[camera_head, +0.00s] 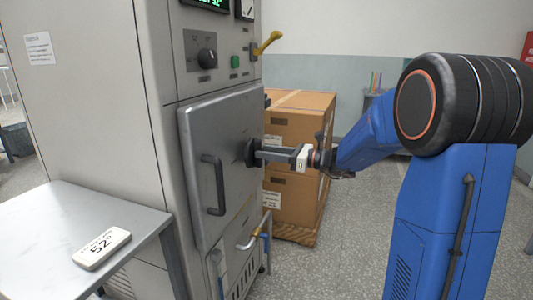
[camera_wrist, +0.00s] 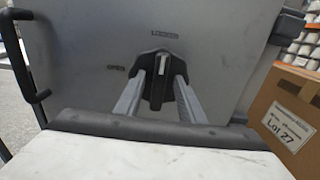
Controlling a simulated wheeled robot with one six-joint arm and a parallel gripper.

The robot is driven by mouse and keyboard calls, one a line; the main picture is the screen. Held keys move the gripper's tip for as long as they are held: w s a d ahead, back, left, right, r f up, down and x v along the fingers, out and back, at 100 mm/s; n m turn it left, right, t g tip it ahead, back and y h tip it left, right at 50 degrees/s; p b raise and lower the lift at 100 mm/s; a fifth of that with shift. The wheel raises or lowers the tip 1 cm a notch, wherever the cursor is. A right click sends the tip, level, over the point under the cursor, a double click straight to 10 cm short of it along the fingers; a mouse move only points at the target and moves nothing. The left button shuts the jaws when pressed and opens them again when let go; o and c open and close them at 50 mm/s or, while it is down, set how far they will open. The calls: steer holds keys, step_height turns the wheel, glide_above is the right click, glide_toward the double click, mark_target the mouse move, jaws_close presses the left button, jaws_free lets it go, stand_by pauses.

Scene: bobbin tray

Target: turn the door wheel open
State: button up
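The door wheel is a dark lobed knob (camera_wrist: 160,66) on the grey cabinet door (camera_head: 225,135), with a light pointer mark. The pointer aims up at the word LOCKED; the word OPEN is to its left. In the head view the knob (camera_head: 250,152) is partly hidden by my gripper (camera_head: 262,152), which reaches it from the right. In the wrist view the two fingers of my gripper (camera_wrist: 158,90) stand apart, one on each side of the knob's central grip. I cannot tell whether they press on it. The door looks closed.
A vertical door handle (camera_head: 213,185) is left of the knob. Stacked cardboard boxes (camera_head: 297,125) stand behind my gripper; one also shows at right in the wrist view (camera_wrist: 285,115). A yellow lever (camera_head: 267,43) sticks out above.

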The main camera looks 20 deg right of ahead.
steer(key=shift+w+a, duration=0.1)
steer(key=shift+a, duration=0.05)
jaws_close()
steer(key=shift+n, duration=0.3)
steer(key=n, duration=1.1)
steer(key=s+f+n, duration=0.1)
steer(key=n, duration=0.5)
steer(key=shift+a, duration=0.3)
steer(key=shift+f+n, duration=0.1)
steer(key=shift+n, duration=0.2)
